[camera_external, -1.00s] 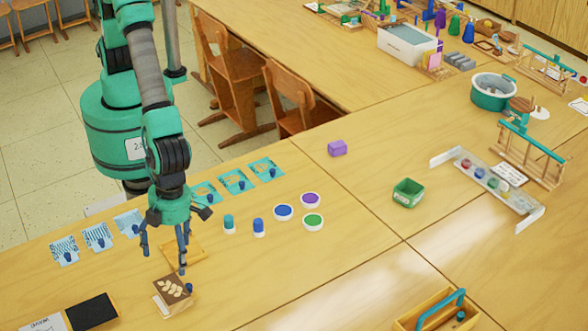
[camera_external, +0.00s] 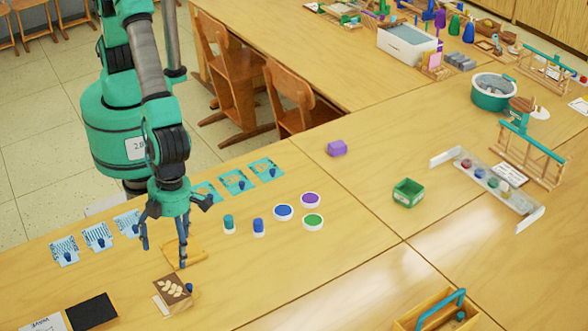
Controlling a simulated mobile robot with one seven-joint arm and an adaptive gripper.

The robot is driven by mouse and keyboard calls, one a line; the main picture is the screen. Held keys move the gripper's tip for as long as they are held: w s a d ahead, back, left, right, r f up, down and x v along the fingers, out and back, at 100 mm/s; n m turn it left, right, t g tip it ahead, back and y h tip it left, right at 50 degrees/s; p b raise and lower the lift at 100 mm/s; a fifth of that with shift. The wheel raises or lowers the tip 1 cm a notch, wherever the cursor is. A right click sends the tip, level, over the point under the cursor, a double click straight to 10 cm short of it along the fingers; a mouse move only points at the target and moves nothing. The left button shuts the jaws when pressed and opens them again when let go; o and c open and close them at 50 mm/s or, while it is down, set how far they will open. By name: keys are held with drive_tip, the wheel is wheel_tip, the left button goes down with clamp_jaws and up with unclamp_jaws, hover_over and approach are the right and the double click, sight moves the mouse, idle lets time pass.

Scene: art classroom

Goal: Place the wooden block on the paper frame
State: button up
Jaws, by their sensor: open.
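A small wooden block (camera_external: 174,288) with a pale leaf pattern on its dark brown top sits near the front of the table. A pale edge shows under its left side. A thin yellow-brown wooden frame (camera_external: 198,252), which looks like the paper frame, lies flat just behind the block. My gripper (camera_external: 164,256) points down with its fingers spread, open and empty. It is above or in front of the frame and hides part of it. The fingertips appear behind the block and apart from it. Their height above the table is hard to tell.
Patterned teal cards (camera_external: 97,237) line the table's far edge. Round pots, such as a green one (camera_external: 313,221), stand to the right. A black pad (camera_external: 91,311) lies front left. The table in front of the pots is clear.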

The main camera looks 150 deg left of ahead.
drive_tip(key=s+a+r+n+t, duration=0.1)
drive_tip(key=s+a+r+n, duration=0.2)
drive_tip(key=s+r, duration=0.45)
drive_tip(key=s+a+r+n+t, duration=0.1)
drive_tip(key=s+a+r+n, duration=0.2)
drive_tip(key=r, duration=0.7)
drive_tip(key=s+a+r+n+t, duration=0.1)
drive_tip(key=s+a+r+n, duration=0.15)
drive_tip(key=s+r, duration=0.45)
drive_tip(key=s+a+r+n+t, duration=0.1)
drive_tip(key=s+a+r+n, duration=0.1)
drive_tip(key=s, duration=0.6)
drive_tip(key=s+a+r+n+y, duration=0.1)
drive_tip(key=s+a+r+n, duration=0.1)
drive_tip(key=s, duration=0.7)
drive_tip(key=s+a+r+n+t, duration=0.1)
drive_tip(key=s+a+r+n, duration=0.2)
drive_tip(key=s, duration=0.5)
drive_tip(key=shift+s+r+n+t+y, duration=0.35)
drive_tip(key=shift+r+n, duration=0.25)
drive_tip(key=shift+n, duration=0.65)
